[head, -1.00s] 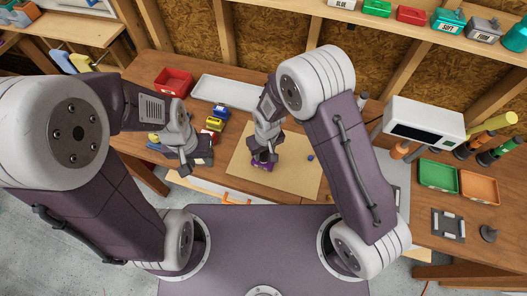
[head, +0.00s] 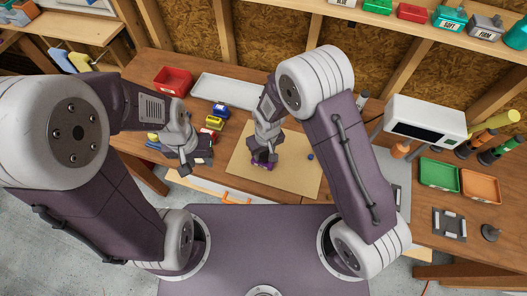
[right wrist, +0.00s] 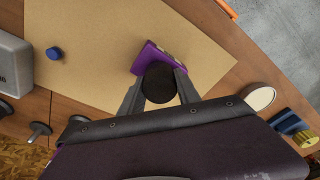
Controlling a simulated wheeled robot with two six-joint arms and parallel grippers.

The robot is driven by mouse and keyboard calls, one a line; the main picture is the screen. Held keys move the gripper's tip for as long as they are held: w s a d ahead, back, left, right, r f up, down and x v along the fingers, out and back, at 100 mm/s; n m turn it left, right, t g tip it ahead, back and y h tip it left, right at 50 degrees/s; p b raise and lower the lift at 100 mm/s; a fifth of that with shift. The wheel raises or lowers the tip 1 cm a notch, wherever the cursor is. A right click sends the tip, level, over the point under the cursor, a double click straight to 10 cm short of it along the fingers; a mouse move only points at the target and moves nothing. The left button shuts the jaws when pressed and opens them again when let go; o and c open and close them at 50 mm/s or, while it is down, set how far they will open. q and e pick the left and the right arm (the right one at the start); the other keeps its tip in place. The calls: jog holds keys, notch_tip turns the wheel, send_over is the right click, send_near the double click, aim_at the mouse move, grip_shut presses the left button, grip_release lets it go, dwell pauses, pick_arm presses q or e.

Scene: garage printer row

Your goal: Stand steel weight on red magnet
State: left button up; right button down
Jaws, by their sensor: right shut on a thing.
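My right gripper (head: 262,157) points down over the tan mat. In the right wrist view its two fingers (right wrist: 158,92) are closed on a dark round piece, seen end-on, which looks like the steel weight (right wrist: 160,82). A purple block (right wrist: 146,58) lies just beyond the weight and partly behind it; it also shows under the gripper in the head view (head: 262,166). I cannot tell whether weight and block touch. I cannot make out a red magnet in either view. My left gripper (head: 192,162) hangs left of the mat, its jaws unclear.
The tan mat (head: 300,180) is mostly clear, with a small blue piece (head: 310,156) on its right. A red bin (head: 173,80) and a pale tray (head: 225,90) are behind. A white machine (head: 424,120) stands right.

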jog(key=shift+f, duration=0.1)
jog(key=shift+c, duration=0.8)
grip_release()
jog(key=r, duration=0.3)
jog(key=r+b, duration=0.1)
jog(key=r, duration=0.2)
jog(key=s+r, duration=0.1)
jog(key=r, duration=0.2)
jog(key=shift+d+b, duration=0.25)
jog(key=shift+b, duration=0.05)
